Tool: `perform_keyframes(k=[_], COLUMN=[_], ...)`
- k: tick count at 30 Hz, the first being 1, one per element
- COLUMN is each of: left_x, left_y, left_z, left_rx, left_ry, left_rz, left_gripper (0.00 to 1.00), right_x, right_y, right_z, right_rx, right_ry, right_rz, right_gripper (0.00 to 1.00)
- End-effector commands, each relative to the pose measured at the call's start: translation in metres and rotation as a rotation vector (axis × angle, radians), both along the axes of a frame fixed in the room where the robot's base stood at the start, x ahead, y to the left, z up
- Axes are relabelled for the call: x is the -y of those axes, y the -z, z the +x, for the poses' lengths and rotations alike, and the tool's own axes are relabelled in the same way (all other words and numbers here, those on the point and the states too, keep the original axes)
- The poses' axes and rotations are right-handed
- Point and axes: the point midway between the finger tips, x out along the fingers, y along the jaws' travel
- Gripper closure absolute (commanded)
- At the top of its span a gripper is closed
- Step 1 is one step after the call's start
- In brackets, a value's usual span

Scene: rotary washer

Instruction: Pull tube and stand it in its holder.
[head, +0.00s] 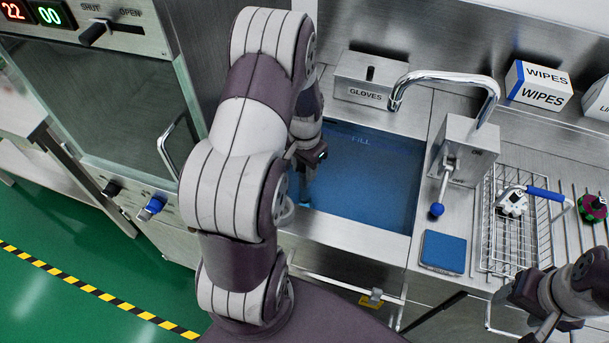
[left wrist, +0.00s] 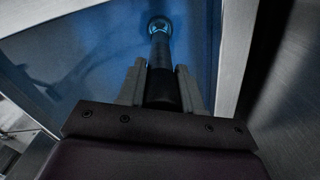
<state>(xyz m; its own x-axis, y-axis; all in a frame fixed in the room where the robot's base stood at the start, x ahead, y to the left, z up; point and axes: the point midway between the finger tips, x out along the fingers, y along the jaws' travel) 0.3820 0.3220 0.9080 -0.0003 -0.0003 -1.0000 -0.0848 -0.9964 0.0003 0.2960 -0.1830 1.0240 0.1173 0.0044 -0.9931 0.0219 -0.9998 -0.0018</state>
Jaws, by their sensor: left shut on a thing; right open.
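My left gripper (head: 308,160) is over the left part of the sink basin (head: 365,180), mostly hidden behind my arm. In the left wrist view its two grey fingers (left wrist: 160,88) are shut on a dark tube (left wrist: 161,48). The tube reaches away from the fingers to a round end with a blue ring, against the blue of the basin. I cannot tell whether that end touches the bottom. In the head view only a little of the tube (head: 305,190) shows. My right gripper (head: 528,292) is open and empty at the lower right. I cannot make out the tube's holder.
A curved faucet (head: 447,77) and a blue-knobbed lever (head: 437,209) stand right of the basin. A blue sponge (head: 443,252) and a wire basket (head: 520,236) lie on the counter. A gloves box (head: 371,80) is behind; a glass-doored cabinet (head: 100,95) is left.

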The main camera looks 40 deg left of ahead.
Motion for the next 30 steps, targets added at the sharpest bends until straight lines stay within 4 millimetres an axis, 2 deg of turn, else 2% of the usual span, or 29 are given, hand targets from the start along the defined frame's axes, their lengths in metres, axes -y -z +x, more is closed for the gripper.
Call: perform_keyframes(k=[9,15,19,30], left_x=[0.077,0.109,0.116,0.117], left_y=[-0.043,-0.064,-0.073,-0.095], left_z=[0.003,0.004,0.004,0.004], left_rx=[0.003,0.002,0.000,0.000], left_ry=[0.007,0.004,0.001,0.000], left_rz=[0.001,0.000,0.000,0.000], left_gripper=[1.00,1.00,1.00,1.00], right_x=[0.000,0.000,0.000,0.000], right_y=[0.010,0.012,0.008,-0.013], right_z=[0.000,0.000,0.000,0.000], right_rx=[0.000,0.000,0.000,0.000], right_ry=[0.000,0.000,0.000,0.000], right_rz=[0.000,0.000,0.000,0.000], right_gripper=[0.39,0.39,0.39,0.39])
